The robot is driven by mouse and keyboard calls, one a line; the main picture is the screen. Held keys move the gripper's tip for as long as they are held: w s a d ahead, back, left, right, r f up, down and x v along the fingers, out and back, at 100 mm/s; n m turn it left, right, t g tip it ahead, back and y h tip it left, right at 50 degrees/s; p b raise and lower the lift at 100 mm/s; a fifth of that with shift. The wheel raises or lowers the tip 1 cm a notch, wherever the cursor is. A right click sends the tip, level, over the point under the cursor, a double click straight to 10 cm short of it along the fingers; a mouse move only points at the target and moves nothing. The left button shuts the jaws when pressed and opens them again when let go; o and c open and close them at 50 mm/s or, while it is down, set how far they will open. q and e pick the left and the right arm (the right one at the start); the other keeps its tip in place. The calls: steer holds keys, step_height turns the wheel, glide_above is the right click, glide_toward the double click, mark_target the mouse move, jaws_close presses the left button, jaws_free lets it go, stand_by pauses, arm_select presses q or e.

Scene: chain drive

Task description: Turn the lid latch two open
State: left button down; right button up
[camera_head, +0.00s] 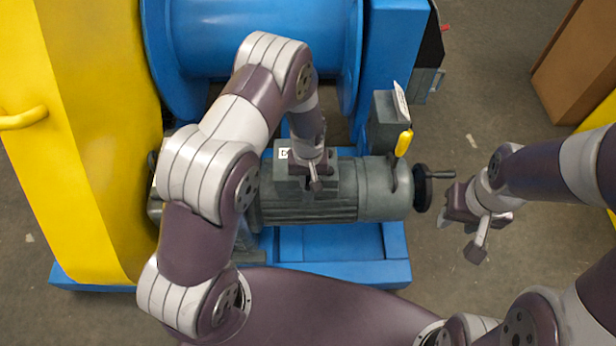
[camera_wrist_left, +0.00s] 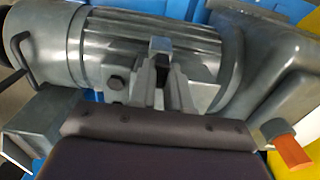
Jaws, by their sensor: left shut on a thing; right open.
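My left gripper (camera_head: 315,181) reaches down onto the grey terminal box (camera_head: 333,172) on top of the motor. In the left wrist view the gripper (camera_wrist_left: 161,70) is shut on a small grey piece (camera_wrist_left: 160,46), which appears to be the lid latch; the fingers hide most of it. A dark bolt-like knob (camera_wrist_left: 118,82) sits on the box left of the fingers. Which latch carries which number cannot be told. My right gripper (camera_head: 478,236) is open and empty, right of the motor near the black handwheel (camera_head: 423,188).
The grey ribbed motor (camera_head: 305,207) stands on a blue base (camera_head: 330,258). A yellow lever (camera_head: 403,142) rises near its right end. A blue drum (camera_head: 255,40) is behind, and a yellow guard (camera_head: 95,120) stands left.

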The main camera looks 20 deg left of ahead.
arm_select(q)
steer(key=shift+m, duration=0.3)
steer(key=m+p, duration=0.1)
steer(key=m, duration=0.2)
steer(key=shift+a+r+m, duration=0.1)
steer(key=shift+m, duration=0.2)
steer(key=m+p, duration=0.1)
steer(key=m, duration=0.3)
steer(key=shift+a+m, duration=0.1)
steer(key=shift+m, duration=0.2)
steer(key=m+p, duration=0.1)
steer(key=m, duration=0.8)
steer(key=shift+w+a, duration=0.1)
steer(key=shift+w, duration=0.05)
steer(key=c, duration=1.1)
jaws_free()
